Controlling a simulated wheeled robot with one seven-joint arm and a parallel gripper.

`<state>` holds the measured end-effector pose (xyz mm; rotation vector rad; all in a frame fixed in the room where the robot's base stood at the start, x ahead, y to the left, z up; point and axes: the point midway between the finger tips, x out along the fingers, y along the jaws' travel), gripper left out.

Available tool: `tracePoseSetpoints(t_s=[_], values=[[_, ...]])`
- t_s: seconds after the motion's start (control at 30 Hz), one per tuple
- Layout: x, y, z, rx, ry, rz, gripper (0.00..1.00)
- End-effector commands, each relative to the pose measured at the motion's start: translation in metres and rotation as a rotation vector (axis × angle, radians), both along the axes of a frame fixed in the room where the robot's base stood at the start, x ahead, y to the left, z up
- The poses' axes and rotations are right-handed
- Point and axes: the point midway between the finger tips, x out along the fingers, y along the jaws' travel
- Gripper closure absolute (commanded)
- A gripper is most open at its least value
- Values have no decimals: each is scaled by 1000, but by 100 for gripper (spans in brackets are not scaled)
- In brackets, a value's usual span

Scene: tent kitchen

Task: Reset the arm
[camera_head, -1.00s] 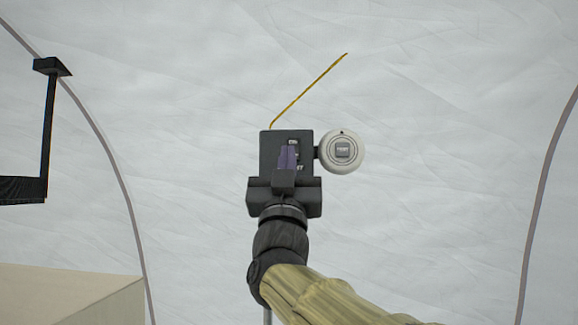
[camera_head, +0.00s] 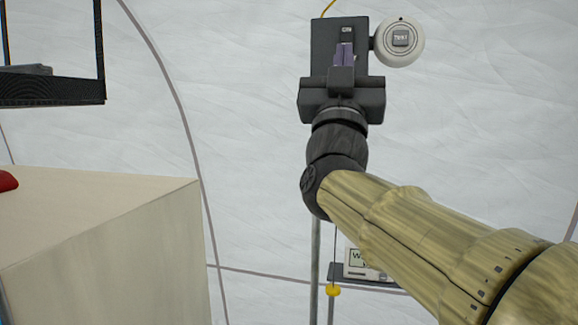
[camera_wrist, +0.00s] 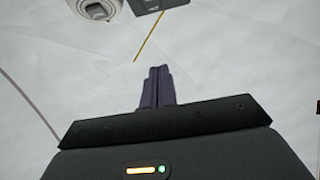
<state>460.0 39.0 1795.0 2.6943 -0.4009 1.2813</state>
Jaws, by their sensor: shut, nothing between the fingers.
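My gripper (camera_head: 343,52) is raised at the top middle of the head view, in front of a dark box with an "ON" label (camera_head: 347,30). Its two purple fingers are together with nothing between them. In the wrist view the closed fingers (camera_wrist: 157,86) point up towards pale tent cloth. My arm reaches up from the lower right of the head view. A round white device marked "TEST" (camera_head: 400,42) is beside the dark box on the right. It also shows at the top left of the wrist view (camera_wrist: 97,10).
A large cream block (camera_head: 110,240) stands at lower left with a red object (camera_head: 8,181) on top. A black hanging shelf (camera_head: 50,92) is at upper left. A small white device (camera_head: 365,262) and a yellow knob (camera_head: 332,291) are low in the middle. Tent cloth lies behind.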

Motion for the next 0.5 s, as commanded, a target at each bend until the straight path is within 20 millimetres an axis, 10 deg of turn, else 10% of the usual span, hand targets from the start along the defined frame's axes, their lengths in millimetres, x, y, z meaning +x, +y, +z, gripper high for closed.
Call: tracePoseSetpoints(t_s=[0.17, 0.5], values=[[32, 8, -42, -34, 144, 50, 100], [102, 19, -232, -68, 721, 210, 100]])
